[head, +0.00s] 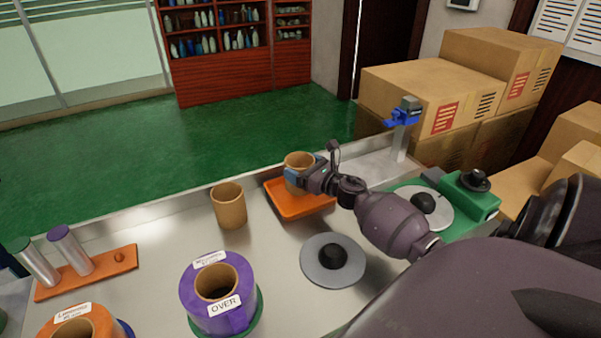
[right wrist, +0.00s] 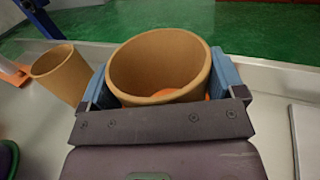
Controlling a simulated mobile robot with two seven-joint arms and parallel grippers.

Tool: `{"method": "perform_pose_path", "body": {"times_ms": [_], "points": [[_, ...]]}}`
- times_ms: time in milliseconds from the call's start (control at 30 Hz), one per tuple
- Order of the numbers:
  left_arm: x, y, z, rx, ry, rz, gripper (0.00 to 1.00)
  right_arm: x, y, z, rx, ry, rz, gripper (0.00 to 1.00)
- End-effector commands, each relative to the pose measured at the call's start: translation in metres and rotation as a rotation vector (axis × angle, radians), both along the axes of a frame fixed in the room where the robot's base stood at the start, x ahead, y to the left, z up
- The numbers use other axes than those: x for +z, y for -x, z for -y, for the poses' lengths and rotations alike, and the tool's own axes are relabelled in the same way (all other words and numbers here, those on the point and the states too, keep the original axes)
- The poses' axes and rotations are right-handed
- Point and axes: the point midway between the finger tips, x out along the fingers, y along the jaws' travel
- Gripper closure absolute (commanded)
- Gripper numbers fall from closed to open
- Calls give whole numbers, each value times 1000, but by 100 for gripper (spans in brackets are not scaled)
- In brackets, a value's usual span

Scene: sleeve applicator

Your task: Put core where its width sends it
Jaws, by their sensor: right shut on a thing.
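A brown cardboard core (head: 299,160) is in my right gripper (head: 302,176), over the orange tray (head: 300,207). In the right wrist view the core (right wrist: 165,62) sits between the two blue fingers, its open end facing the camera and slightly tilted. The right gripper is shut on it. I cannot tell whether the core touches the tray. A second core (head: 229,206) stands upright on the table to the left. A purple roll marked OVER (head: 230,325) stands at the front, and an orange roll (head: 50,330) with a label is at the lower left. My left gripper is not in view.
A grey disc with a black knob (head: 333,262) lies in front of the tray. An orange holder (head: 90,272) with two metal cylinders is at the left. A green device (head: 468,199) and a post with a blue clamp (head: 402,115) stand at the right. Cardboard boxes (head: 425,90) are behind.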

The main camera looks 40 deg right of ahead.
Motion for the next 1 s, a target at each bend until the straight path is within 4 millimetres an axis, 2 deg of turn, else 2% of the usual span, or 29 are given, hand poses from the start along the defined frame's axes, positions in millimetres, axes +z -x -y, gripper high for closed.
{"method": "perform_pose_path", "body": {"times_ms": [33, 200, 533, 700, 733, 767, 800, 1000], "points": [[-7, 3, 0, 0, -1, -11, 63, -14, 0, -1, -2, -7, -6, 40], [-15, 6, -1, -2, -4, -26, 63, -33, 0, -1, -1, -4, -5, 40], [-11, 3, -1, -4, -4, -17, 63, -34, 0, -1, 0, -2, -1, 40], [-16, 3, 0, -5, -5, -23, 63, -40, 0, -1, 0, -2, -3, 40], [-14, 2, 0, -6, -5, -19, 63, -39, 0, -1, 0, -2, -3, 7], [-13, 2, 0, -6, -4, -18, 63, -38, 0, -1, 0, -2, -2, 2], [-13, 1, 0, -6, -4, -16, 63, -38, 0, -1, 0, -2, -2, 0], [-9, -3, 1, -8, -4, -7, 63, -37, 0, 0, 0, -2, -2, 0]]}}
